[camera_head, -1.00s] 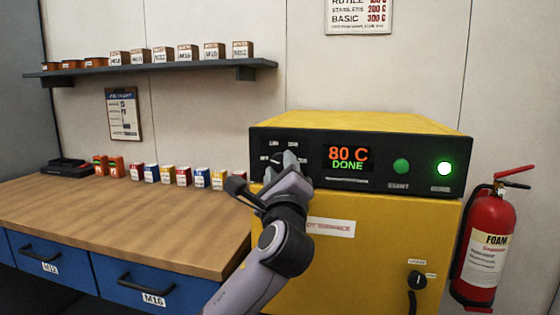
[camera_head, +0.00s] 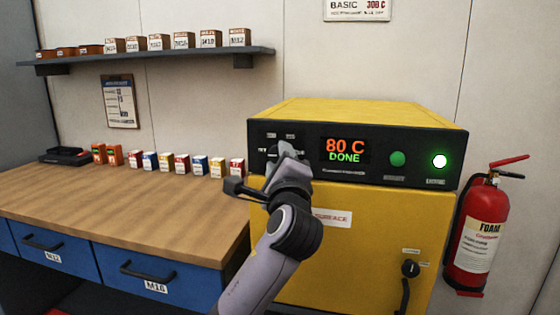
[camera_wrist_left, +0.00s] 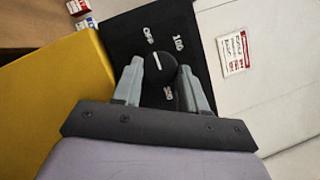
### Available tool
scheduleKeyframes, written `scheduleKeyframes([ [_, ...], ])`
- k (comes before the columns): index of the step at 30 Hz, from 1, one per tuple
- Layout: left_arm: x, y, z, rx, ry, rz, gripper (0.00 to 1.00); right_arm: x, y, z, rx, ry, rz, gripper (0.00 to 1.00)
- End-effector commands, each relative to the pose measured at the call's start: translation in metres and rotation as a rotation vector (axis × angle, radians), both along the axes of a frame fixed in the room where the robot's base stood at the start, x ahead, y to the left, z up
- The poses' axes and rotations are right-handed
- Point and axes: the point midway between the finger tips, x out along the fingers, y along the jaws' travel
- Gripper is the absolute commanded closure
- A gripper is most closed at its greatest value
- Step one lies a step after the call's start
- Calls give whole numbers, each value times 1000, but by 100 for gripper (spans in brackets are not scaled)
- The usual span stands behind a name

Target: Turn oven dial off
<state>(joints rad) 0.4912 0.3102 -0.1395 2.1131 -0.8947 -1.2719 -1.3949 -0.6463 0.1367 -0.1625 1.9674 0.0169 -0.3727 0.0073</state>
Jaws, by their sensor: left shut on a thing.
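The yellow oven (camera_head: 390,220) has a black front panel (camera_head: 258,162) with a lit display (camera_head: 345,151) reading "80 C" and "DONE". My left gripper (camera_head: 287,150) is at the left part of this panel and covers the dial in the head view. In the left wrist view, the round black dial (camera_wrist_left: 158,84) sits between the two grey fingers of the left gripper (camera_wrist_left: 160,68), which are shut on it. The dial's white pointer line aims toward the "OFF" label (camera_wrist_left: 149,36). A "100" label (camera_wrist_left: 178,43) is beside it. My right gripper is not in view.
A green button (camera_head: 398,159) and a lit white-green lamp (camera_head: 439,161) are on the panel's right. A fire extinguisher (camera_head: 481,235) hangs right of the oven. A wooden workbench (camera_head: 110,205) with small boxes stands left, below a shelf (camera_head: 150,58).

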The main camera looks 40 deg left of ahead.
Motion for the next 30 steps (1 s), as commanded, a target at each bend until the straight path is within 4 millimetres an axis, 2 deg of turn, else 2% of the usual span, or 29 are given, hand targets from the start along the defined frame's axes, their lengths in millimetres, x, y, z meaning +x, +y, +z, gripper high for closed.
scheduleKeyframes([
  [2,0,0,0,-2,-1,-1,88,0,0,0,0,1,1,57],
  [3,0,0,0,-2,-1,-1,48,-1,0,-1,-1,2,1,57],
  [4,0,0,0,-1,0,-1,39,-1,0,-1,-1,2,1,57],
  [5,0,0,0,-1,0,-1,34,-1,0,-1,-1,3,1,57],
  [15,-2,-3,-1,0,-1,-2,34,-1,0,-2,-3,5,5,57],
  [24,-31,-37,-10,-4,-1,-4,34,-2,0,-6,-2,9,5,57],
  [30,-44,-51,-13,-2,-1,-2,34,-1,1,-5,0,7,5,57],
])
